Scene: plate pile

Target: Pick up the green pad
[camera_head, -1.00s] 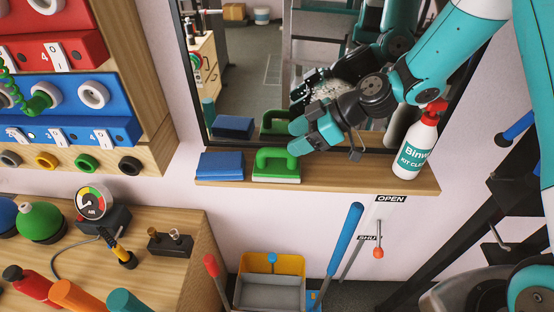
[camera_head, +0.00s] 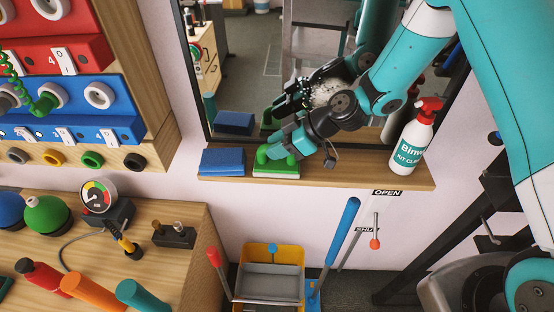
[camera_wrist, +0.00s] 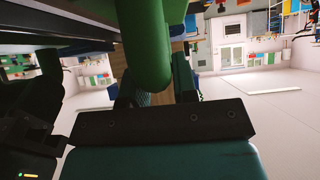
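The green pad (camera_head: 277,169) lies on the wooden shelf under the mirror, its pale underside down. My gripper (camera_head: 280,152) is at its raised handle, with a teal finger in front of and covering much of it. The handle's left end still shows. In the wrist view the green handle (camera_wrist: 148,50) is large and close, just beyond a dark finger pad. The frames do not show whether the fingers press on the handle. The pad appears to rest on the shelf.
A blue pad (camera_head: 222,161) lies just left of the green one. A spray bottle (camera_head: 411,145) stands at the shelf's right end. The mirror (camera_head: 240,70) rises close behind. Bare shelf (camera_head: 345,175) lies between pad and bottle. Levers and a yellow bin (camera_head: 260,252) are below.

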